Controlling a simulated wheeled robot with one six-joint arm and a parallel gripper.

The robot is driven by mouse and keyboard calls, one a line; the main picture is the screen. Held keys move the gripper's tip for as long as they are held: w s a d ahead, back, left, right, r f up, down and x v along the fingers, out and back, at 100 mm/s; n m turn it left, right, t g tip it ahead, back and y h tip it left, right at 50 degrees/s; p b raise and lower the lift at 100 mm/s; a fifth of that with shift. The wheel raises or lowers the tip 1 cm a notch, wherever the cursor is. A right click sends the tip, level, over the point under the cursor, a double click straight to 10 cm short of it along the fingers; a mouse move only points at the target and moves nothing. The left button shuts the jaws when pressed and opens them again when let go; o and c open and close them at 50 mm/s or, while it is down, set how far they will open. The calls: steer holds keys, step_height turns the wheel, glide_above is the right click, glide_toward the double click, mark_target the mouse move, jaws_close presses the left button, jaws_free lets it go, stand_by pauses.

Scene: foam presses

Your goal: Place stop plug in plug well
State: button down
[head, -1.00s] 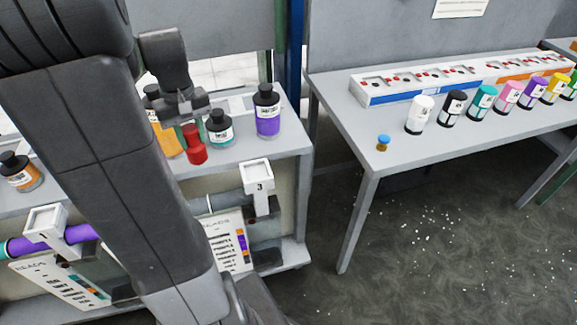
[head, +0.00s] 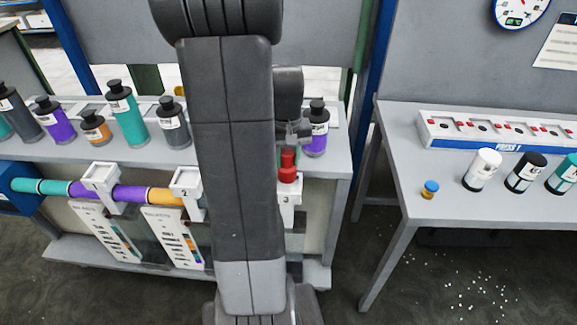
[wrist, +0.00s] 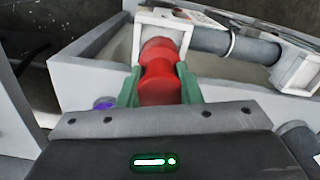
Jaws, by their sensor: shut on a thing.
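The red stop plug (head: 287,168) is held in my gripper (head: 292,138), in front of the bench. It also shows in the wrist view (wrist: 160,80), between the two green fingers of my gripper (wrist: 158,72). The fingers are shut on its sides. A white box numbered 3 (head: 291,205) is right below the plug in the head view. In the wrist view the plug's far end overlaps the opening of a white box (wrist: 152,20). I cannot tell whether the plug's tip is inside or above it. My arm hides part of the bench and pipe.
White boxes 1 (head: 100,180) and 2 (head: 186,183) sit on a pipe with teal, purple and orange sections. Several bottles, including a purple one (head: 316,135), stand on the shelf behind. A grey table (head: 450,225) at right bears small bottles.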

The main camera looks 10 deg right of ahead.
mark_target(287, 166)
steer(key=shift+f, duration=1.55)
steer(key=shift+f, duration=0.15)
steer(key=c, duration=1)
jaws_free()
steer(key=shift+c, duration=0.2)
step_height(287, 166, up, 12)
steer(key=shift+r, duration=0.2)
